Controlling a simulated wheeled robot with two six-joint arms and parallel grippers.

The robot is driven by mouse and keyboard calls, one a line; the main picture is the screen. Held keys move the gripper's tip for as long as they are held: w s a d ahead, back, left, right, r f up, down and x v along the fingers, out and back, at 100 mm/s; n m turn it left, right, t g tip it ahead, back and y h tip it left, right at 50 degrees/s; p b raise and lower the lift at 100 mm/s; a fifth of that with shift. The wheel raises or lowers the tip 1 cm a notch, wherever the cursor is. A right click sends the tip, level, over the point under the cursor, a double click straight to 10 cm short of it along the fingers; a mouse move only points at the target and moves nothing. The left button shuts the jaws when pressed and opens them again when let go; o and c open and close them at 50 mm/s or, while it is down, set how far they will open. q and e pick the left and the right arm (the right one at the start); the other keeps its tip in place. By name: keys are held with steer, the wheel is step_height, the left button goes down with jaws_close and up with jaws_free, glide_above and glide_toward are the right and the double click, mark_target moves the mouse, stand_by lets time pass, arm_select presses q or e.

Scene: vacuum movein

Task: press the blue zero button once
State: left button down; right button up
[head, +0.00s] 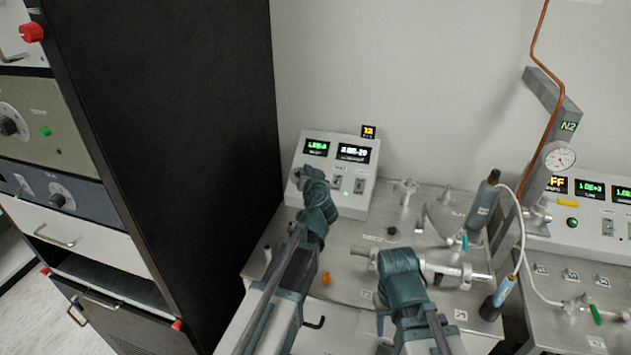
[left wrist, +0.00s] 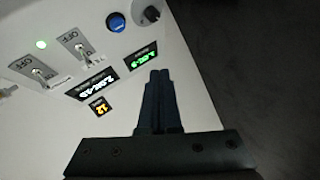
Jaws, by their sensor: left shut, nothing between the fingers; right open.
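The blue button (left wrist: 115,22) sits on the front of a white console (head: 352,205), beside a black knob (left wrist: 150,14). In the head view my left gripper covers the button. My left gripper (head: 299,176) is in front of the console's left part. In the left wrist view its fingers (left wrist: 158,75) are shut with nothing between them, and their tips lie below and right of the button, apart from it in the picture. My right gripper (head: 399,263) is low over the bench, open, its fingertips mostly hidden by its own wrist.
The console has lit displays (head: 353,153), toggle switches (head: 337,183) and a green lamp (left wrist: 41,45). A tall black cabinet (head: 215,130) stands close on the left.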

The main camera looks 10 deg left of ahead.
arm_select(q)
steer(key=shift+w+d+f+b, duration=0.1)
steer(key=shift+w+f+b, duration=0.75)
steer(key=shift+f+b, duration=0.3)
steer(key=shift+w+a+f+b, duration=0.1)
steer(key=shift+w+f+b, duration=0.75)
steer(key=shift+f+b, duration=0.2)
steer(key=shift+w+d+f+b, duration=0.1)
steer(key=shift+w+f+b, duration=0.75)
steer(key=shift+f+b, duration=0.3)
steer(key=shift+f, duration=0.1)
steer(key=shift+w+f, duration=0.25)
steer(key=shift+w+f+b, duration=0.25)
steer(key=shift+f+b, duration=0.15)
steer(key=shift+b, duration=0.2)
steer(key=shift+r, duration=0.1)
steer(key=shift+s+r+p, duration=0.55)
steer(key=shift+r+p, duration=0.1)
steer(key=shift+p, duration=0.1)
steer(key=s+r+p, duration=0.1)
steer(key=r+p, duration=0.1)
steer(key=s+r+p, duration=0.2)
stand_by(0.5)
